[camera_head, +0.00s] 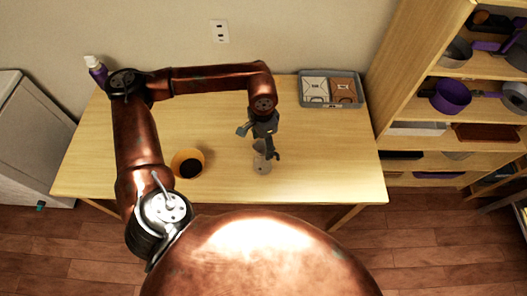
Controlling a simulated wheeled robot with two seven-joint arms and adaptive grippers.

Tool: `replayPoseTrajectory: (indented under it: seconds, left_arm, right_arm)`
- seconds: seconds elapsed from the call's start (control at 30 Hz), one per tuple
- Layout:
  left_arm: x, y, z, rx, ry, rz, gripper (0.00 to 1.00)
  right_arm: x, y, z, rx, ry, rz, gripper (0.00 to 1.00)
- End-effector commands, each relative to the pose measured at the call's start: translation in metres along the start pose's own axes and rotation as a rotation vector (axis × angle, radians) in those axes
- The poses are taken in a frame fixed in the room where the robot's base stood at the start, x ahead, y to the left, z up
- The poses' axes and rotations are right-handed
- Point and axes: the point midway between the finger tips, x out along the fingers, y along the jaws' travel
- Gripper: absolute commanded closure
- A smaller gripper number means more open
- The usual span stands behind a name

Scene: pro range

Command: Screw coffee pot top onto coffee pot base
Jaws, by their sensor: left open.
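A small pale grey, metallic-looking piece (262,164) stands on the wooden table near its front edge. It looks like part of the coffee pot, but I cannot tell whether it is the base, the top or both. My left gripper (266,148) is open right over this piece and hides its upper part. I cannot tell whether the fingers touch it. No separate second pot part can be made out. My right gripper is not in view.
A yellow-orange bowl (178,157) with dark contents stands left of the grey piece. A grey tray (312,103) with a white and a brown package sits at the back right. A purple bottle (97,71) stands back left. Shelves (412,60) flank the table's right. The right tabletop is clear.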

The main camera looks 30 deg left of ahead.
Motion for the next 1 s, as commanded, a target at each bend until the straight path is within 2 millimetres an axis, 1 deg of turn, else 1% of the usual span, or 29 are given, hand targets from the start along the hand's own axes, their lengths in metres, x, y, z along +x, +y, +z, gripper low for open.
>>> replayPoseTrajectory:
  seconds: [0.1,0.17,0.4,0.5,0.63,0.87,0.97,1.0]
  left_arm:
    - [0.0,0.0,0.0,-0.013,0.0,0.0,0.38]
    - [0.001,0.0,0.0,-0.055,-0.001,0.0,0.38]
    - [0.002,0.0,0.0,-0.377,-0.001,0.001,0.38]
    - [0.001,0.0,0.0,-0.476,-0.001,0.001,0.38]
    - [0.0,0.0,0.0,-0.526,-0.001,0.001,0.38]
    - [0.0,0.0,0.0,-0.53,0.0,0.0,0.38]
    - [0.001,0.0,0.0,-0.59,0.0,0.0,0.38]
    - [0.001,0.0,0.0,-0.638,-0.001,0.001,0.38]
  right_arm:
    - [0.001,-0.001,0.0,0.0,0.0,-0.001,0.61]
    - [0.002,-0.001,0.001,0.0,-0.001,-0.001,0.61]
    - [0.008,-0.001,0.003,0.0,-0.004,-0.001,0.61]
    - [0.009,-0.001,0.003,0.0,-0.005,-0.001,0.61]
    - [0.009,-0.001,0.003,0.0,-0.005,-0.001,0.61]
    - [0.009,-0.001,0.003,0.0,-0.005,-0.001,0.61]
    - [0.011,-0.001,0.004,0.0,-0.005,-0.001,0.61]
    - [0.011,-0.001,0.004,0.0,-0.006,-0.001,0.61]
